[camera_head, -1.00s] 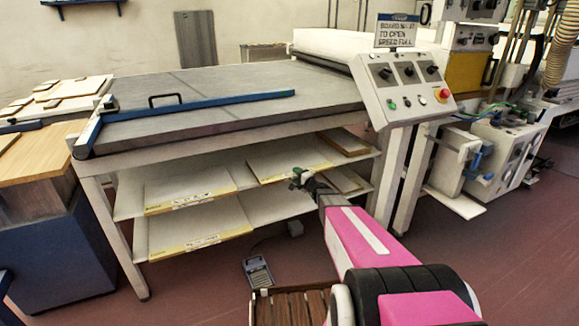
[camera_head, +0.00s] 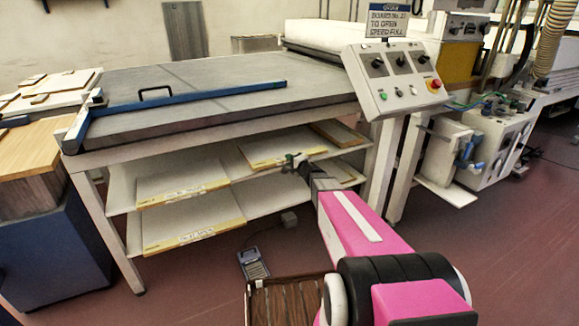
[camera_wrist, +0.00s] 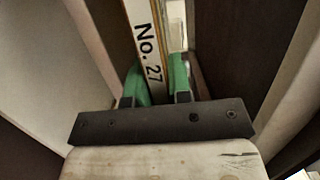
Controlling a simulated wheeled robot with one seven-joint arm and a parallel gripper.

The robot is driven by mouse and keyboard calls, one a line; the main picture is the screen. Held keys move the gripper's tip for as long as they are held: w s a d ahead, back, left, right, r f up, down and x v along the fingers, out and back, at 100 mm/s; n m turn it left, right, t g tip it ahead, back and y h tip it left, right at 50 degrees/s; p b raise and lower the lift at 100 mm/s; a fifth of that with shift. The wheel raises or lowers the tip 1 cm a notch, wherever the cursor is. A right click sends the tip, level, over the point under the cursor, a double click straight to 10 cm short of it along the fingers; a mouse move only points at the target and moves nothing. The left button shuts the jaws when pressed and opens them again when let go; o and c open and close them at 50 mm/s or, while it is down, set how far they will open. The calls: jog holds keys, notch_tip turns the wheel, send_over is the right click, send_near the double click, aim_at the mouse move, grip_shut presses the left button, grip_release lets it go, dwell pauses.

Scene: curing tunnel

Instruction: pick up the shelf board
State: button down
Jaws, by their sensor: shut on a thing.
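In the wrist view, the green fingers of my gripper (camera_wrist: 158,78) are closed on both sides of a narrow board edge marked "No. 27", the shelf board (camera_wrist: 141,22). In the head view, my gripper (camera_head: 293,160) is at the front edge of a pale board with a yellow edge strip (camera_head: 268,147). That board lies flat on the right part of the upper shelf under the grey-topped table. The fingers hide part of its front edge. I cannot tell whether it is lifted off the shelf.
Other yellow-edged boards lie on the upper shelf (camera_head: 182,184) and lower shelf (camera_head: 190,222), left of my gripper. The grey table (camera_head: 235,110) is above. A control panel (camera_head: 395,78) stands at the right on white legs. A foot pedal (camera_head: 254,264) is on the floor.

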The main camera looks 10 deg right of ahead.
jog(key=s+a+r, duration=0.6)
jog(key=s+a, duration=0.1)
jog(key=a, duration=0.2)
jog(key=shift+r, duration=0.35)
jog(key=shift+s, duration=0.1)
